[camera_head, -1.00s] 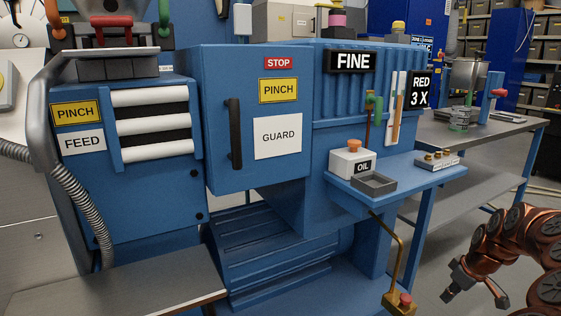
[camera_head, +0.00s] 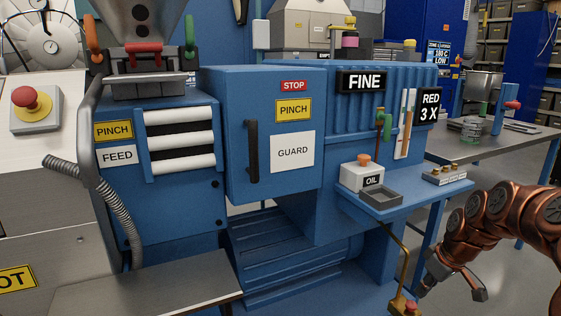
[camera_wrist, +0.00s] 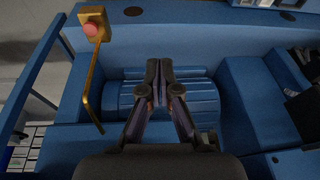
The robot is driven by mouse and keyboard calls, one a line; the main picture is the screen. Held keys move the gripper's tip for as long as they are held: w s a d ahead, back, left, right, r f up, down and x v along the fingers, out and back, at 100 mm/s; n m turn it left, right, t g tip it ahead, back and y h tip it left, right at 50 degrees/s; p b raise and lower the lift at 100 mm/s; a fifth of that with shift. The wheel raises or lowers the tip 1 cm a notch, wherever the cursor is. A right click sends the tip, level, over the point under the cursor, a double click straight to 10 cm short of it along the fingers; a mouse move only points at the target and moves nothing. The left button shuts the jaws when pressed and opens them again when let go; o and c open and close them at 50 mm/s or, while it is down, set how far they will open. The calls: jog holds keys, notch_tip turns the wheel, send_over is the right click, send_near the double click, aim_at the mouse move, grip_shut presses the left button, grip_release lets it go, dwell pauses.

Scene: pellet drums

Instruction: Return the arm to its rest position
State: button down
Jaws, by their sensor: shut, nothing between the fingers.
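My arm (camera_head: 500,215) is bent at the right of the head view, copper coloured with dark joint caps. My gripper shows at its low end, in front of the blue machine's right side, and its tips are partly cut off or unclear there. In the wrist view my gripper (camera_wrist: 160,92) is shut and empty, its two dark fingers meeting in front of the blue ribbed drum housing (camera_wrist: 118,98). It appears to touch nothing.
A brass pedal arm with a red button (camera_head: 410,307) stands low near my gripper. A grey bench (camera_head: 475,150) stands behind my arm.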

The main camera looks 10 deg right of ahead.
jog(key=s+a+r+g+p, duration=0.1)
jog(key=s+a+r+p, duration=0.45)
jog(key=a+r, duration=0.4)
jog(key=s+a+r+g+p, duration=0.1)
jog(key=s+a+r+p, duration=0.45)
jog(key=a+r, duration=0.35)
jog(key=s+a+r+m+g+h+p, duration=0.1)
jog(key=s+a+r+m+p, duration=0.1)
jog(key=s+p, duration=0.3)
jog(key=s+a+r+m+g+p, duration=0.1)
jog(key=s+a+r+p, duration=0.3)
jog(key=s, duration=0.9)
jog(key=shift+s+a+r+m+g+h+p, duration=0.2)
jog(key=shift+r+m+g+h+p, duration=0.15)
jog(key=shift+m+p, duration=0.35)
jog(key=shift+w, duration=0.1)
